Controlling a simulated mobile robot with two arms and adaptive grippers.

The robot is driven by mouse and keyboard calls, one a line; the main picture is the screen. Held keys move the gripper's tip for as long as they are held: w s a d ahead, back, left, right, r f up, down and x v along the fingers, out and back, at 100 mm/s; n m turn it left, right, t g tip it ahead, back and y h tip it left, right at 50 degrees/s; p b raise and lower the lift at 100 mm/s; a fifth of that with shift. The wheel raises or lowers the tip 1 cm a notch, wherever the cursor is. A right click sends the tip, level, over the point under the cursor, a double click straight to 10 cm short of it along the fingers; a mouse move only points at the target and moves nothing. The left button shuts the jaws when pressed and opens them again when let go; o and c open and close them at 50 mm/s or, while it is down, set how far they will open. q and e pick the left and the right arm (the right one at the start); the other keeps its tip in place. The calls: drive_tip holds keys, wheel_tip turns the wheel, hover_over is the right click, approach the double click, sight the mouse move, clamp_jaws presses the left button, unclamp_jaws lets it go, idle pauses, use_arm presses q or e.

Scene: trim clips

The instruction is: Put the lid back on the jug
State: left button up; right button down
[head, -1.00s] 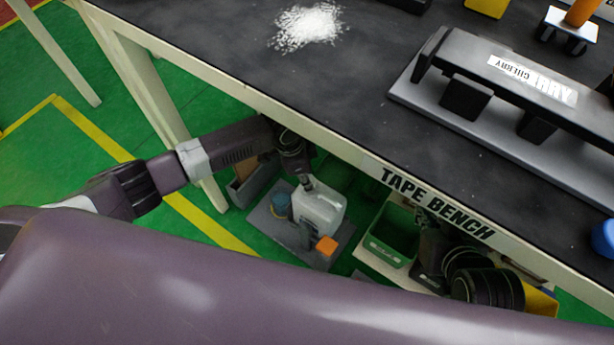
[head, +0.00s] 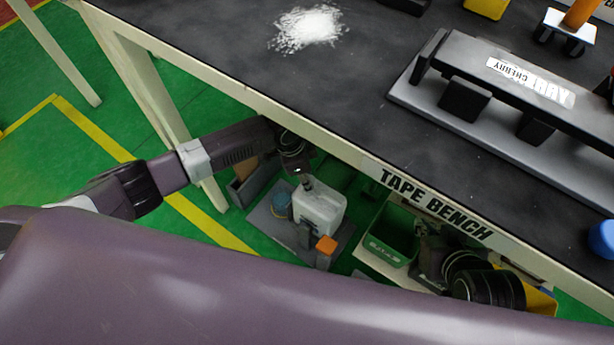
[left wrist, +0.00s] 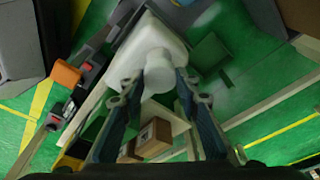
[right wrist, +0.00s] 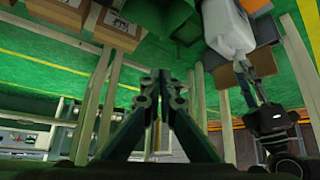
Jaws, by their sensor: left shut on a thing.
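The white jug (head: 320,210) stands on a grey board under the bench. It fills the upper middle of the left wrist view (left wrist: 160,35) and shows at the top of the right wrist view (right wrist: 230,32). My left gripper (head: 306,183) is at the jug's top. In the left wrist view its fingers (left wrist: 158,85) are shut on a pale round piece, which looks like the lid (left wrist: 157,66), at the jug's neck. I cannot tell whether the lid is seated. My right gripper (right wrist: 158,85) looks shut and empty, under the bench to the right of the jug.
The bench edge (head: 250,98) overhangs the jug. A green bin (head: 390,240) lies to the right, a grey open box (head: 250,187) to the left.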

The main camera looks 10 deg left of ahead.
drive_tip(key=shift+s+d+f, duration=0.25)
drive_tip(key=shift+s, duration=0.2)
drive_tip(key=shift+s+f+g, duration=0.1)
drive_tip(key=shift+s+g, duration=0.1)
drive_tip(key=shift+g, duration=0.1)
drive_tip(key=shift+s+d+f, duration=0.15)
drive_tip(key=shift+s, duration=0.05)
idle(0.4)
use_arm(q)
drive_tip(key=o, duration=1.4)
use_arm(e)
drive_tip(key=shift+s, duration=0.1)
